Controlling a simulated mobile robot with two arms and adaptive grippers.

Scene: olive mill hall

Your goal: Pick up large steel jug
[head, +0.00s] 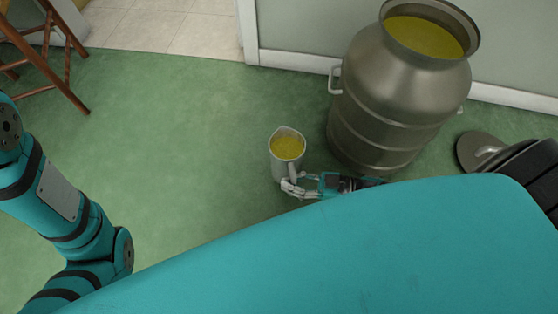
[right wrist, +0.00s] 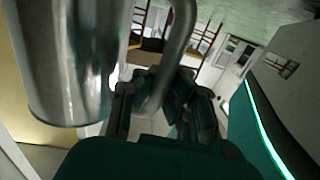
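The large steel jug (head: 277,166) stands upright at the middle of the head view, with yellow-green oil inside. Its handle is on the side toward me. My right gripper (head: 291,186) is at this handle, its fingers on either side of it. In the right wrist view the jug's shiny body (right wrist: 65,65) fills the left, and the curved handle (right wrist: 179,45) runs down between the fingers (right wrist: 160,100), which look shut on it. The jug's base is partly hidden, so I cannot tell whether it touches the floor. My left arm is at the left; its gripper is out of view.
A big steel oil drum (head: 388,105) stands just behind and right of the jug. A round steel lid (head: 482,150) lies right of the drum. A wooden stool (head: 40,55) stands at the far left. The green floor (head: 190,130) left of the jug is clear.

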